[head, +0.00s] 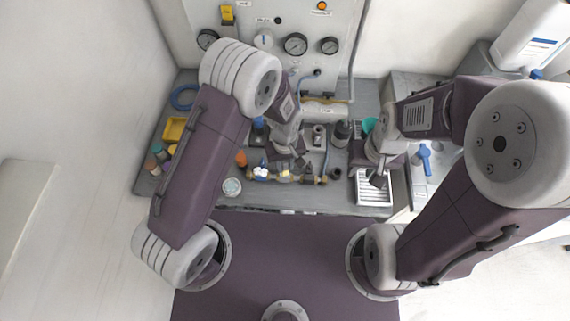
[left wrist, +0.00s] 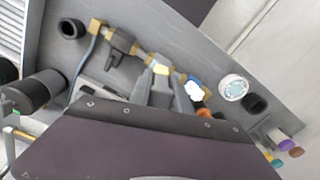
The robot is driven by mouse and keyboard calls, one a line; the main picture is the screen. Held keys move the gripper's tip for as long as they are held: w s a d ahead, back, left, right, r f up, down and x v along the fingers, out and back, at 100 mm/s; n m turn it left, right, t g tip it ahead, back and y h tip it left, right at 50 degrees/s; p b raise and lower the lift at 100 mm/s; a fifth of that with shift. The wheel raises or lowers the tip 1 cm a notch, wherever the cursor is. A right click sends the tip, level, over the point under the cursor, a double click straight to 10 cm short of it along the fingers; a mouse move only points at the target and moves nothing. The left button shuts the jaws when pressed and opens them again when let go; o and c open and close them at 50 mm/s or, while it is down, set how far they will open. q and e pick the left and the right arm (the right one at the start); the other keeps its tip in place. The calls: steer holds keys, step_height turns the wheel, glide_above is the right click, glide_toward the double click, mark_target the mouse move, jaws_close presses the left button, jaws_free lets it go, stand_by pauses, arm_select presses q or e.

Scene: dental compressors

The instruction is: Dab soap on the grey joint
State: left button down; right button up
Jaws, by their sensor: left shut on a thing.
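A brass pipe line with fittings (head: 285,178) runs along the bench front; it also shows in the left wrist view (left wrist: 140,52). One fitting is blue with a white, foam-like patch (left wrist: 194,89). A dark grey fitting (left wrist: 120,40) sits further along the line. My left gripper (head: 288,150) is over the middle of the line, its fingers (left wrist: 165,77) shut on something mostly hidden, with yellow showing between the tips. I cannot tell whether it touches the line. A round white and teal pot (head: 232,187) stands to the left. My right gripper (head: 378,181) is over the white slatted tray; its opening is unclear.
The white slatted tray (head: 374,200) lies at the bench's right. Behind stands a gauge panel (head: 270,20). A yellow bin (head: 174,130), a blue hose coil (head: 184,97) and several small bottles are at left. A dark cylinder (head: 342,133) stands behind the line.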

arm_select(q)
steer(key=shift+r+p, duration=1.65)
steer(key=shift+r, duration=0.65)
